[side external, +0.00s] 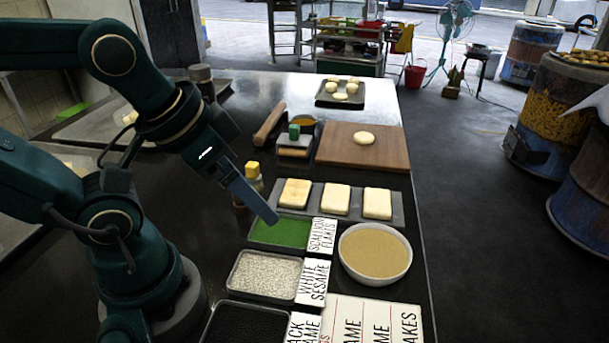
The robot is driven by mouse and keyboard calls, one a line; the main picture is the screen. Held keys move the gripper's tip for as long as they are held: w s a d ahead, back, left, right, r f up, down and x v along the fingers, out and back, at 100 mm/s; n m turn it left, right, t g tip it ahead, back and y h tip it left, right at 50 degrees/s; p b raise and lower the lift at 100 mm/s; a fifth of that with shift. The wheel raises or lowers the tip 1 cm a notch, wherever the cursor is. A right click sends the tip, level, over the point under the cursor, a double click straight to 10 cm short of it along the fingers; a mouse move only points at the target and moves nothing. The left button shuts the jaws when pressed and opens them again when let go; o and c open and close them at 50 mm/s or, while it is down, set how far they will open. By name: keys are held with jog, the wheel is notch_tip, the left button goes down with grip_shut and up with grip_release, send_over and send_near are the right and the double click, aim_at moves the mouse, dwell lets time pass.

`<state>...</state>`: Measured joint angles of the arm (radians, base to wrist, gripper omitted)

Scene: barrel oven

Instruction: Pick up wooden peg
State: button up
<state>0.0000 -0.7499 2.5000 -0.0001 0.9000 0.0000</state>
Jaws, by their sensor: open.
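A brown wooden rod (269,124) lies on the dark counter in the middle distance, left of a wooden board; it is the most peg-like thing in view. A short upright piece with a yellow block on top (252,170) stands nearer, partly hidden behind my gripper; I cannot tell whether it is wooden. My gripper (268,215) is open and points down to the right, its tip over the left rear of the green scallion-flake tray (280,234). Nothing shows between its fingers, and it is apart from the rod.
A tray of pale dough slabs (320,208), a bowl of tan batter (375,253) and a white sesame tray (266,277) lie nearby. A small box with a green block (294,132) sits beside the wooden board (340,151). The counter's right edge drops to the floor.

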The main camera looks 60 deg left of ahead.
dwell(0.3)
jog(key=shift+c, duration=0.8)
